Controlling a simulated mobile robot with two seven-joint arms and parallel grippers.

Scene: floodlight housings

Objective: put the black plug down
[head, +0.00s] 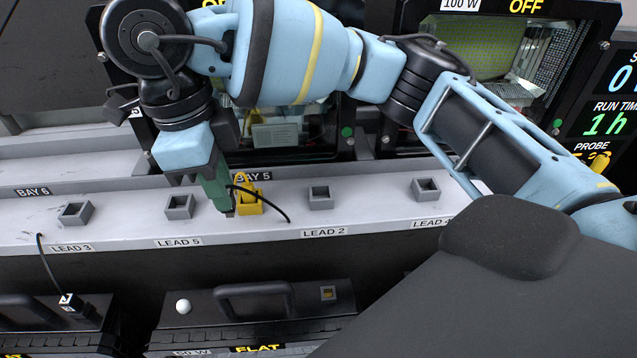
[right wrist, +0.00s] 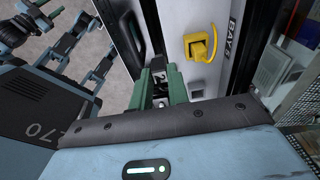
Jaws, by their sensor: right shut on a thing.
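My right gripper (head: 226,203) reaches down to the grey ledge (head: 360,205), close to the left side of a yellow block with a loop (head: 248,204). Its green fingers are shut on the black plug, which they mostly hide. A dark bit of the plug shows between the fingertips in the right wrist view (right wrist: 172,74). A thin black cable (head: 268,199) runs from beside the fingers past the yellow block to the right. I cannot tell whether the plug touches the ledge. My left gripper is not in view.
Grey square sockets stand along the ledge, by LEAD 3 (head: 76,213), LEAD 5 (head: 179,206), LEAD 2 (head: 320,197) and the far right label (head: 426,188). Floodlight housings (head: 497,60) stand behind. Below are a dark handled case (head: 255,300) and another black cable (head: 48,265).

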